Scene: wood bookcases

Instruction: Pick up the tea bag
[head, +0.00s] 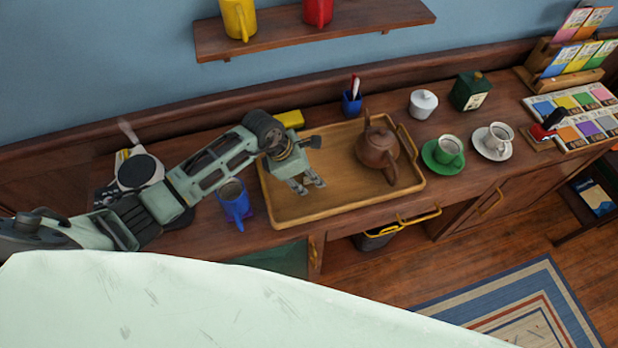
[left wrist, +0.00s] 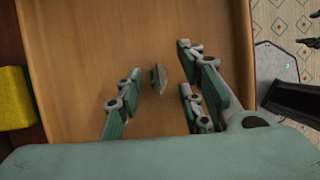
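The tea bag (left wrist: 158,78) shows in the left wrist view as a small pale grey-brown piece on the wooden tray (left wrist: 85,40). In the head view I cannot make it out; the gripper seems to hide it. My left gripper (head: 308,184) is over the left part of the tray (head: 285,212). In the left wrist view its fingers (left wrist: 156,92) are spread apart, with the tea bag between them and bare tray around it. Nothing is held. My right gripper does not show clearly in either view.
A brown teapot (head: 377,148) stands on the tray's right part. A blue mug (head: 236,207) stands left of the tray, and a yellow block (head: 290,119) lies behind it. A green cup (head: 447,152) and a white cup (head: 497,138) stand to the right.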

